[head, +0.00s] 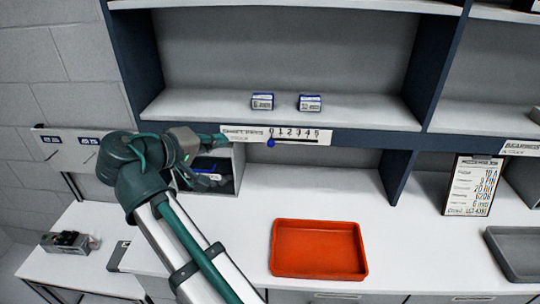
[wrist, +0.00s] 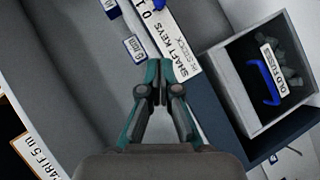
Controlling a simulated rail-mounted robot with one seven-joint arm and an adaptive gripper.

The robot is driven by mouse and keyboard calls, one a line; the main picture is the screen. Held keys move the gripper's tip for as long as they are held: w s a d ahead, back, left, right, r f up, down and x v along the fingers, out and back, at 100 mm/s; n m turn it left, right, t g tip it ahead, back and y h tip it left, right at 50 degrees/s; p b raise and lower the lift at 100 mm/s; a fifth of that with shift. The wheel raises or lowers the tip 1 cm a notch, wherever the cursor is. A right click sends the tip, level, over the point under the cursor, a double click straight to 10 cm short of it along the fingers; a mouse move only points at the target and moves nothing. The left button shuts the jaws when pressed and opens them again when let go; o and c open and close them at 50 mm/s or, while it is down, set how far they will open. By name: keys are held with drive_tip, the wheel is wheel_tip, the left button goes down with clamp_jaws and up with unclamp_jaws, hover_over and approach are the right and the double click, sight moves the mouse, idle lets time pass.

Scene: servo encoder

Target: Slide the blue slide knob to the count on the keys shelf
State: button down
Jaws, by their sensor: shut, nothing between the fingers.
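The blue slide knob (head: 270,143) hangs at the lower edge of a white scale strip (head: 300,134) numbered 0 to 5, just under the 0. The strip runs along the front edge of the keys shelf (head: 370,108), beside the "shaft keys in stock" label (wrist: 166,42). Two blue-and-white boxes stand on this shelf, a left box (head: 262,101) and a right box (head: 310,103). My gripper (head: 223,140) is shut and empty near the label's left end, left of the knob and apart from it. In the wrist view its fingertips (wrist: 160,66) point toward the label; the knob (wrist: 158,4) is at the top edge.
A grey bin labelled old fuses (wrist: 262,110) with a blue handle sits below the shelf, near my gripper. An orange tray (head: 318,250) lies on the white worktop. A clipboard (head: 472,185) and a grey tray (head: 515,250) are to the right. The space before the strip is clear.

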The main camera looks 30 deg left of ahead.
drive_tip(key=p, duration=0.3)
approach(271, 142)
drive_tip(key=w+a, duration=0.2)
drive_tip(key=w, duration=0.1)
drive_tip(key=w+a, duration=0.2)
drive_tip(key=shift+f, duration=0.35)
drive_tip(key=shift+w+d+f+p, duration=0.2)
drive_tip(key=shift+d+f+p, duration=0.05)
drive_tip(key=shift+d, duration=0.25)
drive_tip(key=shift+w+d+f+p, duration=0.2)
drive_tip(key=shift+d+f, duration=0.1)
drive_tip(key=shift+d, duration=0.15)
drive_tip(key=shift+w+d+f, duration=0.4)
drive_tip(key=shift+w+d, duration=0.05)
